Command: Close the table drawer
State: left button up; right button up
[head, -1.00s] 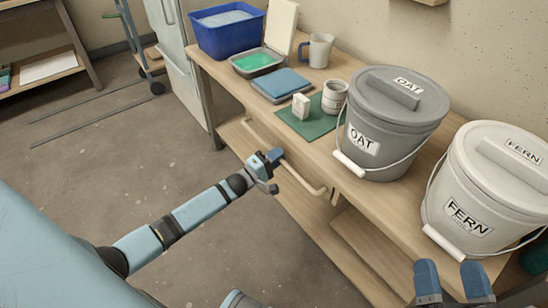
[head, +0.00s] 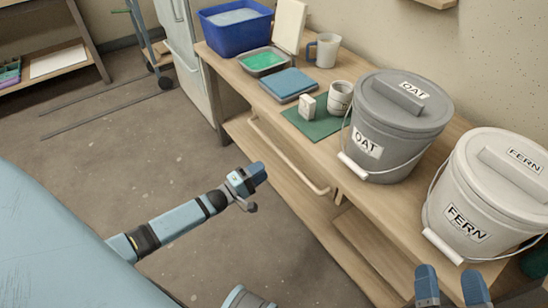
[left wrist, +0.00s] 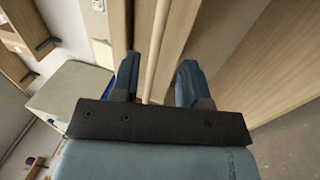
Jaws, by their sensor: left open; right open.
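The table drawer (head: 302,160) is under the front edge of the wooden table. Its front looks about flush with the table, and no drawer interior shows. Its long pale handle (head: 298,173) sticks out from the front. My left gripper (head: 258,173) is open and empty, a little to the left of the handle and apart from it. In the left wrist view the handle bar (left wrist: 157,60) runs in line between the open fingers of my left gripper (left wrist: 157,75). My right gripper (head: 451,277) is open and empty at the bottom right, below the FERN bucket.
The grey OAT bucket (head: 390,135) and pale FERN bucket (head: 480,200) stand on the table (head: 385,205). A blue tub (head: 232,35), mugs and trays stand farther back. A lower shelf (head: 300,205) lies under the drawer. The floor left of the table is clear.

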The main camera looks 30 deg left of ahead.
pick_arm(q)
jog(key=v, duration=0.4)
pick_arm(e)
jog(key=shift+d+f+g+h, duration=0.15)
jog(key=shift+f+h, duration=0.05)
jog(key=shift+f, duration=0.25)
jog(key=shift+d+f+g+h, duration=0.1)
jog(key=shift+f+g+h, duration=0.1)
jog(key=shift+f, duration=0.2)
jog(key=shift+r, duration=0.1)
